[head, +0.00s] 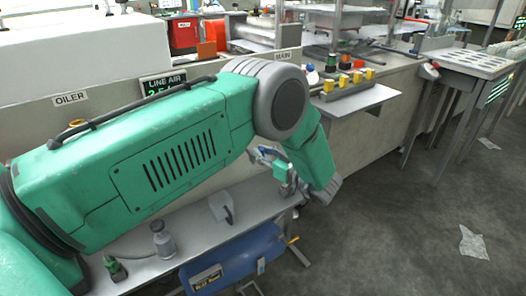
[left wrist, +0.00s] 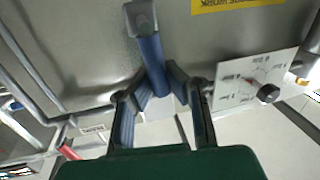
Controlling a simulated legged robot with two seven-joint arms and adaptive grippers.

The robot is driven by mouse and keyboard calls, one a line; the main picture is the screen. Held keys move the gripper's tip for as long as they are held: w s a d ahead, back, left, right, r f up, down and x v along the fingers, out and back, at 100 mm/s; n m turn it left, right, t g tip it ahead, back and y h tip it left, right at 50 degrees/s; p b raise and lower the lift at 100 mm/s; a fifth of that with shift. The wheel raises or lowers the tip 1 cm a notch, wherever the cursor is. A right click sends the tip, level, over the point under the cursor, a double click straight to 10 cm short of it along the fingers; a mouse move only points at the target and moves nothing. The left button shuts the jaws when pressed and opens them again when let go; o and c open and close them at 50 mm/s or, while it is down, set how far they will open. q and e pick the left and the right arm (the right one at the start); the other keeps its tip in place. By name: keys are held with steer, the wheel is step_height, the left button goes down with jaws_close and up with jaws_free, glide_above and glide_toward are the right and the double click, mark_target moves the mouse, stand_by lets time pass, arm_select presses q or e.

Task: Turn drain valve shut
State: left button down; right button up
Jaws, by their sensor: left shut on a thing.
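A blue lever handle (left wrist: 150,52) with a grey end piece hangs from a metal surface in the left wrist view; it appears to be the drain valve's handle. My left gripper (left wrist: 163,88) has its two fingers closed on the lower part of this lever, one on each side. In the head view my left gripper (head: 268,160) is small and partly hidden beside my green forearm, below the counter edge. The lever cannot be made out clearly there. The valve body is not clearly visible. My right gripper is not in view.
A white dial plate with a black knob (left wrist: 268,93) sits right of the fingers. A blue tank (head: 235,262) lies below a low shelf (head: 190,238) holding a grey bottle (head: 163,240). A ledge with yellow-topped parts (head: 350,98) juts out. Floor at right is mostly clear.

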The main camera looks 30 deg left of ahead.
arm_select(q)
steer(key=s+a+f+n+t+h+p, duration=0.1)
steer(key=s+f+n+t+h+p, duration=0.1)
steer(key=n, duration=1.2)
steer(key=shift+s+a+f+n+h, duration=0.3)
steer(key=shift+s+f+n+h, duration=0.15)
steer(key=shift+s+f, duration=0.95)
steer(key=shift+w+f+t, duration=0.25)
steer(key=shift+f+t, duration=0.05)
steer(key=shift+f, duration=0.05)
steer(key=c, duration=1.5)
jaws_free()
steer(key=shift+c, duration=0.2)
steer(key=shift+r, duration=0.1)
steer(key=shift+r, duration=0.1)
steer(key=v, duration=1.2)
